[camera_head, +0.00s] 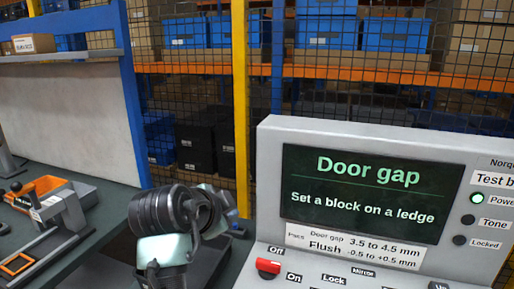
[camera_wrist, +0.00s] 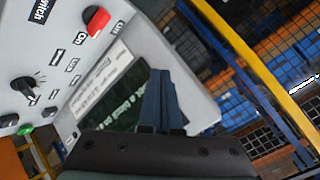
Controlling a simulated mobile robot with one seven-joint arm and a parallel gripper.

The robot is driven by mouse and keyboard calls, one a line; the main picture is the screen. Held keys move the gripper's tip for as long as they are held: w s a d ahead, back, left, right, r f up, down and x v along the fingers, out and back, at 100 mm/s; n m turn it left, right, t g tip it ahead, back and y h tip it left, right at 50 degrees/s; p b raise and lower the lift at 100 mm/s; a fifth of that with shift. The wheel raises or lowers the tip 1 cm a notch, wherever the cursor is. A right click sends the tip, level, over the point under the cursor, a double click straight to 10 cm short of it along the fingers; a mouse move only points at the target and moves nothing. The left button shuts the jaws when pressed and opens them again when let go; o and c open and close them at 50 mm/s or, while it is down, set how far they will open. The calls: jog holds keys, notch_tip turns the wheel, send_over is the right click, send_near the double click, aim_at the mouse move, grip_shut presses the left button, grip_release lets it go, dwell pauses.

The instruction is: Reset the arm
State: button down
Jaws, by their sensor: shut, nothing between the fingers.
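My gripper (camera_wrist: 158,75) shows in the wrist view with its two dark blue fingers together and nothing between them. It points toward the grey test console, whose dark screen (camera_wrist: 112,98) lies behind and left of the fingers. I cannot tell the distance between the fingertips and the console. In the head view my arm is folded low, just left of the console (camera_head: 268,150); the fingers cannot be made out clearly there. The console screen (camera_head: 365,195) reads "Door gap" and "Set a block on a ledge".
A red switch (camera_head: 268,266) sits on the console's lower front; a black knob (camera_wrist: 25,86) shows in the wrist view. An orange bin (camera_head: 38,192) and a grey fixture (camera_head: 50,240) stand on the left bench. A yellow post (camera_head: 240,90), mesh and stocked shelves are behind.

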jog(key=s+d+r+n+t+y+p, duration=0.1)
jog(key=s+r+n+t, duration=0.2)
jog(key=r, duration=0.5)
jog(key=s+d+r+n+t+p, duration=0.15)
jog(key=r+t, duration=0.25)
jog(key=r, duration=0.5)
jog(key=s+d+r+n+t+y, duration=0.1)
jog(key=s+d+r+n+t, duration=0.15)
jog(key=r, duration=0.55)
jog(key=s+r+n+t+y+p, duration=0.1)
jog(key=s+r+n+t, duration=0.5)
jog(key=s+r, duration=0.8)
jog(key=s+d+t+p, duration=0.1)
jog(key=s, duration=0.2)
jog(key=shift+n, duration=0.3)
jog(key=c, duration=1.6)
grip_release()
jog(key=shift+w, duration=0.1)
